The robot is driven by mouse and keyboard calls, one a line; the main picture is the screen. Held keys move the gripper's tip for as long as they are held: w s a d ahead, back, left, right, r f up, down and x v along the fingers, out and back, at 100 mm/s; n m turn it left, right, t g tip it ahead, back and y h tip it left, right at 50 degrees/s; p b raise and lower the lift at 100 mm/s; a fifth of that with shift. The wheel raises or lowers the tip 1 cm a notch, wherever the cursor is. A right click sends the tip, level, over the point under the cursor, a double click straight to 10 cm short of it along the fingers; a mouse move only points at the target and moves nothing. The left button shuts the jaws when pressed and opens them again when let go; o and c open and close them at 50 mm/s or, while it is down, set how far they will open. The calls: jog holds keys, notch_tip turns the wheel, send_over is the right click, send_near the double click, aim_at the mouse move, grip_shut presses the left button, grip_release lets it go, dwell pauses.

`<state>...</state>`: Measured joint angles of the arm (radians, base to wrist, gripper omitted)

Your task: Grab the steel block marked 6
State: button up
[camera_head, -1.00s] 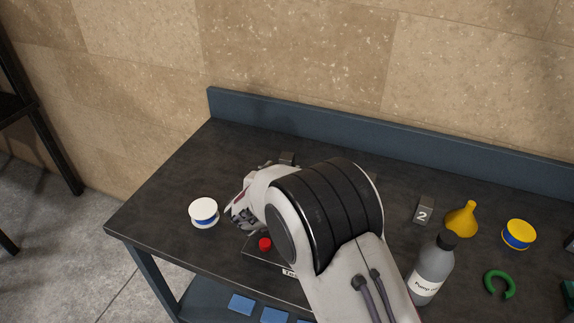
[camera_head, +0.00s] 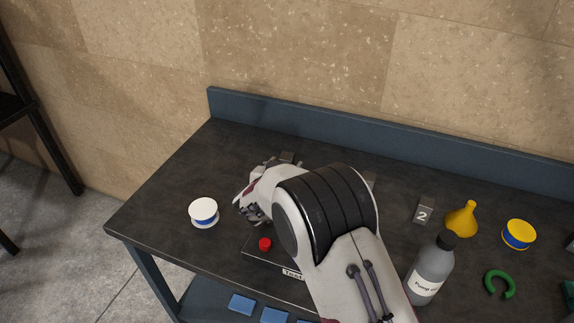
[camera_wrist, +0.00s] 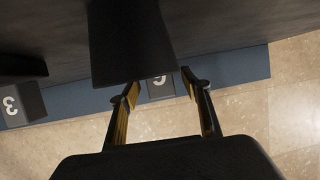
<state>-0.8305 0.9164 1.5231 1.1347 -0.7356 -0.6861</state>
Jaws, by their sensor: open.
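In the wrist view the steel block marked 6 (camera_wrist: 160,86) is a small grey block; its number is upside down and partly covered by a dark shape. It lies between and beyond the fingertips of my gripper (camera_wrist: 161,91), which is open and empty. I cannot tell the distance left between them. In the head view a grey block (camera_head: 287,157), likely the same one, shows behind my wrist with its number unreadable; my fingertips are hidden there.
Another block marked 3 (camera_wrist: 22,103) stands left in the wrist view. Block 2 (camera_head: 423,212), a pump bottle (camera_head: 430,270), yellow funnel (camera_head: 462,219), yellow-blue tin (camera_head: 518,234) and green ring (camera_head: 499,284) are on the right. A white-blue tin (camera_head: 203,212) and red button (camera_head: 265,244) are near the left. A raised edge (camera_head: 380,138) runs behind.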

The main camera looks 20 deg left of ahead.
jog(key=shift+x, duration=1.25)
grip_shut()
jog(key=shift+r, duration=0.2)
